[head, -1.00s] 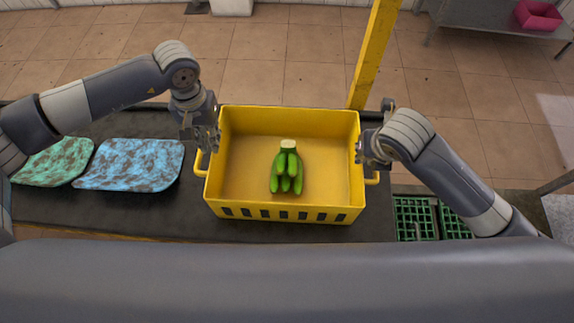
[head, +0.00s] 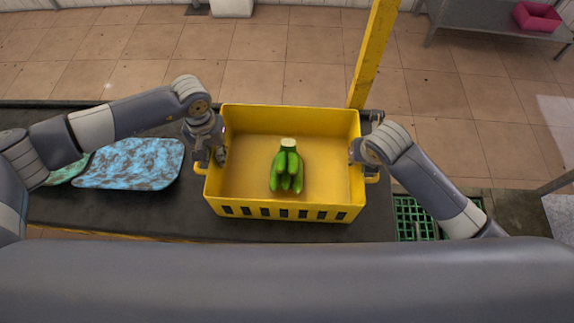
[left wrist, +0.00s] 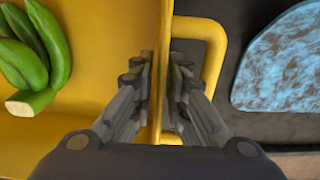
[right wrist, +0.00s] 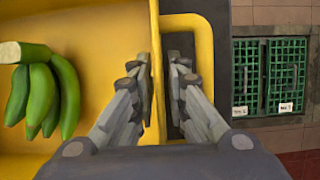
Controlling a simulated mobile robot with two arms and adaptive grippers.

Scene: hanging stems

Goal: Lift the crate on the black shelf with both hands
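The yellow crate (head: 290,204) sits on the black shelf (head: 110,214), with a bunch of green bananas (head: 287,170) inside. My left gripper (head: 215,156) is at the crate's left wall; the left wrist view (left wrist: 160,95) shows its fingers closed in on both sides of the wall, beside the yellow handle (left wrist: 216,60). My right gripper (head: 360,155) is at the right wall; in the right wrist view (right wrist: 160,95) its fingers likewise straddle the wall closely, one finger inside the handle loop (right wrist: 206,60). The fingertips' contact is partly hidden.
A blue mottled piece (head: 130,165) and a green one (head: 65,173) lie on the shelf to the left. A yellow post (head: 373,55) rises behind the crate. Green grates (head: 415,218) are at the right. A pink bin (head: 537,17) stands far right.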

